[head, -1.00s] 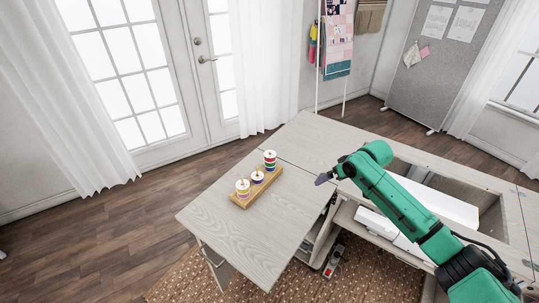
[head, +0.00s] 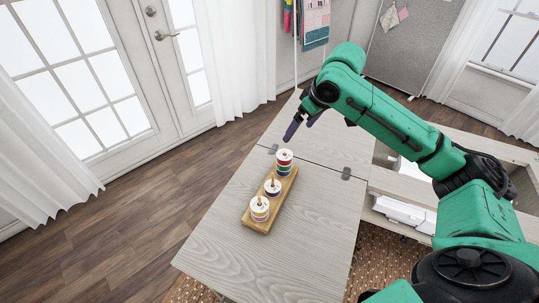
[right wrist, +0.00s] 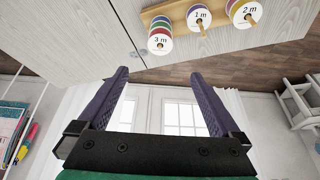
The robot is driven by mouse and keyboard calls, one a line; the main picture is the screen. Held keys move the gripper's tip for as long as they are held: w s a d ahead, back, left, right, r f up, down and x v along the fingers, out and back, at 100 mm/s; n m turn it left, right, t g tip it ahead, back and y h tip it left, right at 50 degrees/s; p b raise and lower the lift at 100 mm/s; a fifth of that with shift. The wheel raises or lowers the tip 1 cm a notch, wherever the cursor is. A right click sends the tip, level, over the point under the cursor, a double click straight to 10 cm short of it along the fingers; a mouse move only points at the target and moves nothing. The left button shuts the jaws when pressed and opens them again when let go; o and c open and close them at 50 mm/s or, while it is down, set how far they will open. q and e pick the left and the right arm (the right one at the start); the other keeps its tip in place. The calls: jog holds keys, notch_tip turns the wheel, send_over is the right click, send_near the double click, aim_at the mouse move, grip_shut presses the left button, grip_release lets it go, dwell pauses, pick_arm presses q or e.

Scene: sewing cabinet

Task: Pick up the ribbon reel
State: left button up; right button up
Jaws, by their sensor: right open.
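A wooden stand (head: 250,224) on the cabinet's wing holds several ribbon reels on pegs. A tall stack with red, green and other bands (head: 284,163) is at its far end and reads "3 m" in the right wrist view (right wrist: 160,37). A low middle reel (head: 272,187) reads "1 m" there (right wrist: 200,17). A near stack with yellow and purple bands (head: 260,208) reads "2 m" (right wrist: 245,14). My right gripper (head: 301,124) is open and empty, with purple fingers (right wrist: 158,75), beyond the far stack and apart from it. My left gripper is out of view.
The pale wooden tabletop (head: 235,258) is bare around the stand. A hinged seam crosses it beyond the stand. The open cabinet well (head: 460,150) lies to the right behind my arm. French doors and white curtains (head: 190,60) stand at the left.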

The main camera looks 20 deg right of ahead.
jog(key=p, duration=0.1)
send_near(286, 154)
jog(key=x, duration=0.2)
jog(key=p+x, duration=0.1)
jog(key=x, duration=0.4)
jog(key=shift+a+f, duration=0.3)
jog(key=shift+a, duration=0.1)
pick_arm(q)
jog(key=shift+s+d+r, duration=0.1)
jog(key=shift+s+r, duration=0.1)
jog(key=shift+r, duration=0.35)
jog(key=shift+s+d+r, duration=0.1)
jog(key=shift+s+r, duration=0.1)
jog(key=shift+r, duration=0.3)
pick_arm(e)
jog(key=shift+w+f, duration=0.15)
jog(key=shift+f, duration=0.3)
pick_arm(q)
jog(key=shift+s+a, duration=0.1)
pick_arm(e)
jog(key=c, duration=1.4)
